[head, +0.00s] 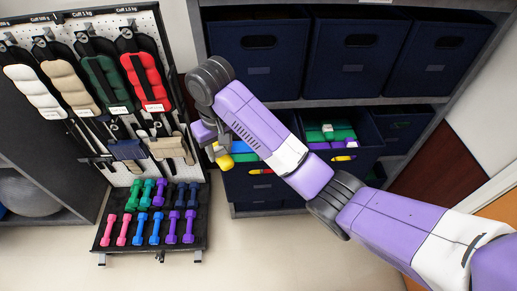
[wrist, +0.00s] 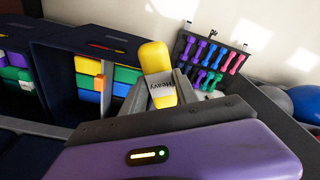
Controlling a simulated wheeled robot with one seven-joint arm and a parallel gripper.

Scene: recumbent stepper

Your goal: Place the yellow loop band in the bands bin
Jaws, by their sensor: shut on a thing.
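The yellow loop band (wrist: 155,56), with a grey label reading "Heavy", is held in my gripper (wrist: 160,92). In the head view the yellow band (head: 223,160) shows just below my gripper (head: 214,148), partly hidden by it. My gripper is in front of the lower shelf, at the left edge of an open dark blue bin (head: 246,188) holding colored pieces. A second open dark blue bin (head: 368,157) to its right holds green, white and purple pieces. My arm hides part of both. I cannot tell which is the bands bin.
Closed-front dark blue bins (head: 258,75) fill the shelf above. A pegboard (head: 125,172) with hanging cuff weights stands left, with a rack of colored dumbbells (head: 153,222) below it. The floor (head: 250,262) in front is clear. Balls (wrist: 306,100) lie at right in the wrist view.

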